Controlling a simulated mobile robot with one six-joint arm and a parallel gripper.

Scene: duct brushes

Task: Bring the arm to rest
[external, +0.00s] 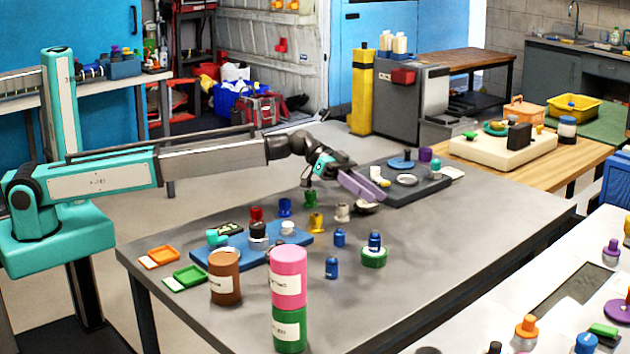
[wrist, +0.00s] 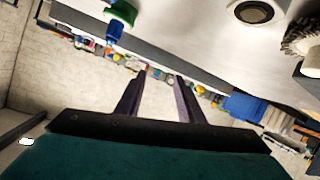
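My arm (external: 205,160) reaches from its teal column at the left out over the grey metal table (external: 440,235). My gripper (external: 372,192) is above the table's far part, tilted downward. In the wrist view the two dark fingers of my gripper (wrist: 159,80) stand apart with nothing between them, so it is open and empty.
A dark tray (external: 428,188) with small parts is right of my gripper. Several small coloured pots and a blue tray (external: 287,255) stand in front-left. A pink can (external: 289,275) sits on a green can (external: 290,330), beside a brown can (external: 225,280). The table's front right is clear.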

